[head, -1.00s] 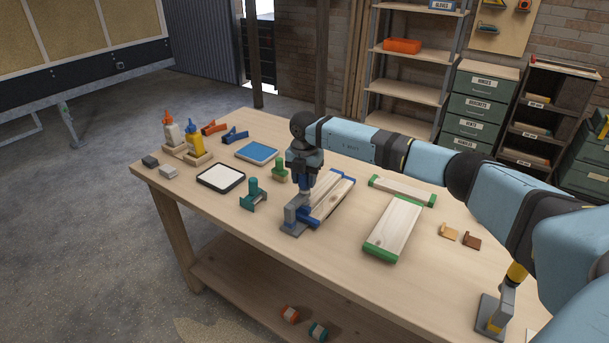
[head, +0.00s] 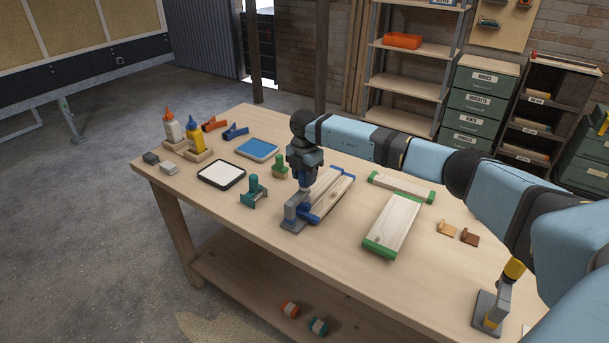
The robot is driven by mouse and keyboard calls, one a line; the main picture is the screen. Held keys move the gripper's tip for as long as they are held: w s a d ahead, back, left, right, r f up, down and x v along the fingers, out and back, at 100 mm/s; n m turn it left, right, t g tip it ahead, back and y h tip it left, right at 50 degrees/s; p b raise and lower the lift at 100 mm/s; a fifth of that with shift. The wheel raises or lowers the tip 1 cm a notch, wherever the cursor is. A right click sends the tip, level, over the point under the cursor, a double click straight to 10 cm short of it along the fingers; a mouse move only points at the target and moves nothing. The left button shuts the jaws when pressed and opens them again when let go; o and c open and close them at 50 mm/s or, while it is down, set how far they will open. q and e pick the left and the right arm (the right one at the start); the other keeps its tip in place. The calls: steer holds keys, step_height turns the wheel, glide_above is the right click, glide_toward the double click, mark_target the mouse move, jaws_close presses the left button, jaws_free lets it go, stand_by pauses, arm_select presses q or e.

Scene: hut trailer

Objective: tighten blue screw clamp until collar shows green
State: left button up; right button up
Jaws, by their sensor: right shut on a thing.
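The blue screw clamp (head: 294,213) stands near the front edge of the workbench, with a grey base and a blue body. It is beside a pair of pale boards (head: 331,192) with blue ends. My right gripper (head: 304,189) points straight down over the clamp and is shut on its top. The fingers cover the screw, and I cannot make out the collar or its colour. My left gripper is not in view.
A teal clamp (head: 253,191) and a black-rimmed white tray (head: 221,186) are to the left. A green-ended board (head: 393,226) lies to the right. A grey and yellow clamp (head: 490,309) stands at the front right.

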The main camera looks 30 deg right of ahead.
steer(key=o, duration=0.9)
steer(key=shift+o, duration=0.2)
steer(key=shift+r, duration=0.15)
step_height(320, 180, up, 14)
steer(key=b, duration=0.2)
steer(key=shift+f, duration=0.2)
